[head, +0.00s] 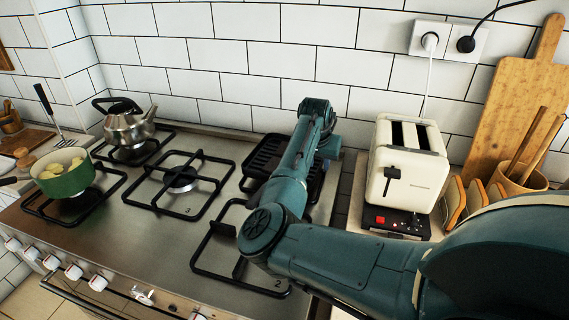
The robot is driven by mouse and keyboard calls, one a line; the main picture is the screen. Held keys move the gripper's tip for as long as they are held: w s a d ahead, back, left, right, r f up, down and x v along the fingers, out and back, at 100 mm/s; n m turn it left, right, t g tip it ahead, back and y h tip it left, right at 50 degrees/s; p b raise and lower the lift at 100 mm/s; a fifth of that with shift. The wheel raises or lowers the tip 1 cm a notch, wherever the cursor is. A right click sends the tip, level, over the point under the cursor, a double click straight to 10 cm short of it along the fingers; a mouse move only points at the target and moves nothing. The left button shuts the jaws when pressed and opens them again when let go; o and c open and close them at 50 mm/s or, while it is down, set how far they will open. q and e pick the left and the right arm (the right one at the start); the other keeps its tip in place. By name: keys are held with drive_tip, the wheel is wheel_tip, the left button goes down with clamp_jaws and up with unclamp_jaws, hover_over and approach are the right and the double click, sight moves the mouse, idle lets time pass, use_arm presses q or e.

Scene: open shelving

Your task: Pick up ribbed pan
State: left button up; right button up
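The ribbed pan (263,156) is black and sits on the back right burner of the stove. My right forearm and wrist cover its middle, so only its left part and a strip at its right show clearly. My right arm comes in from the right, bends over the front right burner and reaches to the back. My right gripper (328,150) is at the far end of the arm, over the pan's right side. Its fingers are hidden behind the arm, and I cannot tell whether it touches the pan. My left gripper is not in view.
A cream toaster (408,165) stands close to the right of my arm. A kettle (128,126) and a green pot (66,178) stand on the left burners. The middle burner (181,178) is bare. A tiled wall (260,60) closes the back.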

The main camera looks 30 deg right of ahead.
drive_tip(key=shift+x, duration=1.2)
clamp_jaws()
idle(0.4)
drive_tip(key=shift+w+r, duration=0.1)
drive_tip(key=shift+r, duration=0.1)
